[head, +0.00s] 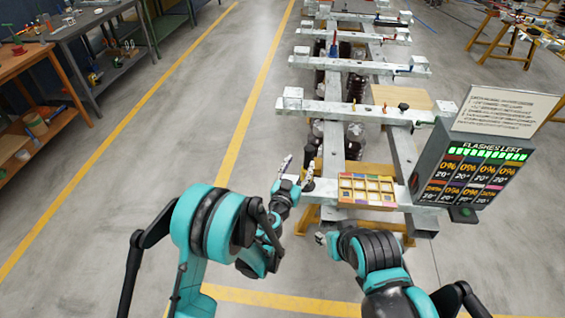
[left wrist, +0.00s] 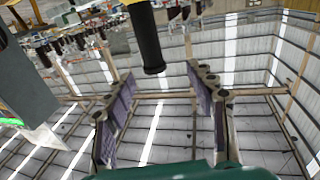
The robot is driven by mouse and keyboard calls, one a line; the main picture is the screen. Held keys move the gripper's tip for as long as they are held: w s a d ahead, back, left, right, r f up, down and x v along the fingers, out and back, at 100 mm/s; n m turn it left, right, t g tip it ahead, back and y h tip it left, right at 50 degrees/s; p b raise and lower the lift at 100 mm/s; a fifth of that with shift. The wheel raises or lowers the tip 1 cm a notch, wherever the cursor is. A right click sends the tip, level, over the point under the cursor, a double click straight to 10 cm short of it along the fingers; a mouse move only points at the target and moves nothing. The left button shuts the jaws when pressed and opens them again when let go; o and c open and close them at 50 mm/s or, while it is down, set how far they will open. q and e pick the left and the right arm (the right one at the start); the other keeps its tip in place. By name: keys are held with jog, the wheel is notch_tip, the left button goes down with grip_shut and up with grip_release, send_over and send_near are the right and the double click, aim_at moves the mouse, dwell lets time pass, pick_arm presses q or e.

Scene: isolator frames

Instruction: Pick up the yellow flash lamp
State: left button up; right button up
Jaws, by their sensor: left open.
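A black cylindrical handle (left wrist: 148,45) with a yellow part at its top edge hangs into the left wrist view; it looks like the yellow flash lamp, and its upper end is cut off. In the head view a dark upright shape (head: 309,172) beside my left gripper seems to be the same thing. My left gripper (head: 296,172) is open. Its two fingers (left wrist: 166,105) stand apart in the wrist view, with the handle's end near the gap between their tips and nothing clasped. My right arm's end (head: 322,238) shows near the frame's front, its fingers not clear.
A yellow sorting tray (head: 341,199) with small parts sits on the front of the grey isolator frame (head: 393,150). A display box (head: 463,165) with a sign stands to its right. Workbenches (head: 85,40) line the left; the floor between is clear.

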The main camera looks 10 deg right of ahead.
aim_at(308, 154)
pick_arm(q)
jog(key=shift+w+d+f, duration=0.25)
jog(key=shift+d+f, duration=0.2)
jog(key=shift+f, duration=0.1)
jog(key=x, duration=0.2)
jog(key=b+x, duration=0.1)
jog(key=x, duration=0.4)
jog(key=shift+s+d+r+b, duration=0.1)
jog(key=shift+d+r+b, duration=0.2)
jog(key=shift+b, duration=0.1)
jog(key=shift+r, duration=0.1)
grip_shut()
